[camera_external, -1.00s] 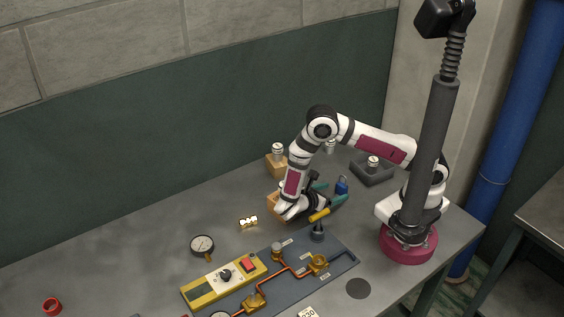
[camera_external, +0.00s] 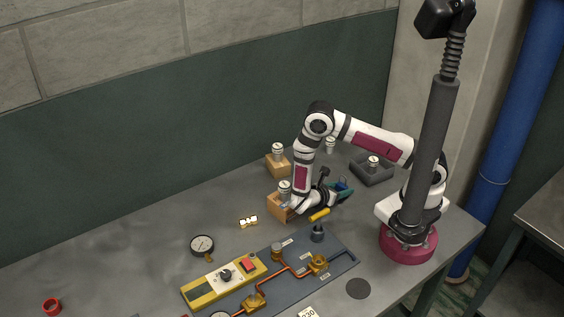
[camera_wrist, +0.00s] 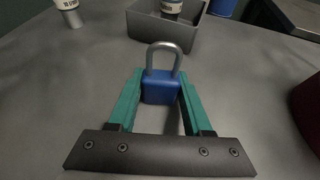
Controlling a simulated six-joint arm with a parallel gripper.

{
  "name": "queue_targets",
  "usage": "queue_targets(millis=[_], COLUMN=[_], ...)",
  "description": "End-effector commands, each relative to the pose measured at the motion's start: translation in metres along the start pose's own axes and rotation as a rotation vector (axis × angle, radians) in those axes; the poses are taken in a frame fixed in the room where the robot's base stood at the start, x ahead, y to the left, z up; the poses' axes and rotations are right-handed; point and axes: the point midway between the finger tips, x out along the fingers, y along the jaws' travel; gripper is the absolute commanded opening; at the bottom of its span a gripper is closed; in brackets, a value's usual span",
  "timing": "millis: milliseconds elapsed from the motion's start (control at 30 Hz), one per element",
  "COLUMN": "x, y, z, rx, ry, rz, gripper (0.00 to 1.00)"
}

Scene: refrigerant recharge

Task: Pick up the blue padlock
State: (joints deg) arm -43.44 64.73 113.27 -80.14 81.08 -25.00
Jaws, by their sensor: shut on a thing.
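The blue padlock (camera_wrist: 160,88) stands upright on the table in the wrist view, its grey shackle on top. My gripper (camera_wrist: 160,92) has its teal fingers on either side of the padlock body, shut on it. In the external view my gripper (camera_external: 342,188) is low over the table in front of the grey tray, and the padlock is mostly hidden there by the fingers.
A dark grey tray (camera_external: 372,172) holding a canister is just behind the padlock. Wooden blocks with canisters (camera_external: 278,168) stand to the left. A yellow-handled tool (camera_external: 319,215) and the manifold board (camera_external: 335,262) lie nearer the front.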

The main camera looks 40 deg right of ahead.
Motion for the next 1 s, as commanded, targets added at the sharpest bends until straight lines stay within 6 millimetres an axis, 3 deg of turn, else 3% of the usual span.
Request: queue_targets(millis=[67, 467, 700, 1000], x=[0.000, -0.003, -0.015, 0.022], y=[0.000, 0.001, -0.002, -0.047], z=[0.000, 0.006, 0.043, 0.103], rx=[0.000, 0.002, 0.003, 0.000], ry=[0.000, 0.000, -0.001, -0.001], rz=[0.000, 0.000, 0.000, -0.002], gripper=[0.00, 0.00, 0.00, 0.00])
